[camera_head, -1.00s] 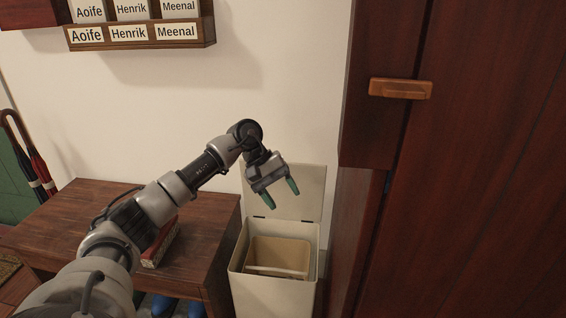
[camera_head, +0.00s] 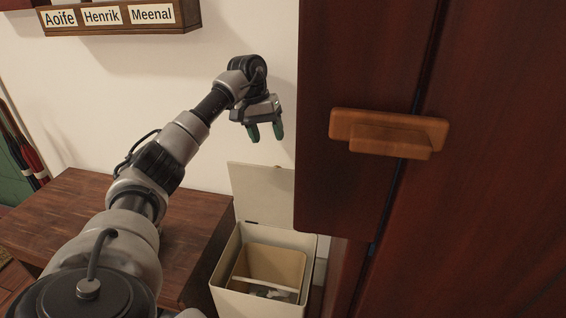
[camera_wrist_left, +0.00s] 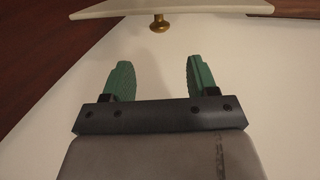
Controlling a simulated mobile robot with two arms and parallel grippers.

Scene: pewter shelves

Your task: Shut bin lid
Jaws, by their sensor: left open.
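The cream bin (camera_head: 222,272) stands on the floor against the wall, with a tan inner bucket (camera_head: 276,262) inside it. Its lid (camera_head: 262,193) is open, standing up at the back of the bin. My left gripper (camera_head: 266,137) is open and empty, above the lid's upper edge in the head view, apart from it. In the left wrist view my left gripper (camera_wrist_left: 160,66) has its green fingers spread. Beyond them is a pale panel edge (camera_wrist_left: 170,8), probably the lid, with a small brass knob (camera_wrist_left: 160,24). My right gripper is not in view.
A tall dark red cabinet (camera_head: 370,80) with an orange-brown handle (camera_head: 388,132) stands close to the bin's right. A wooden bench (camera_head: 80,205) is to the left. A name-labelled rack (camera_head: 120,16) hangs on the wall. The wall above the lid is bare.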

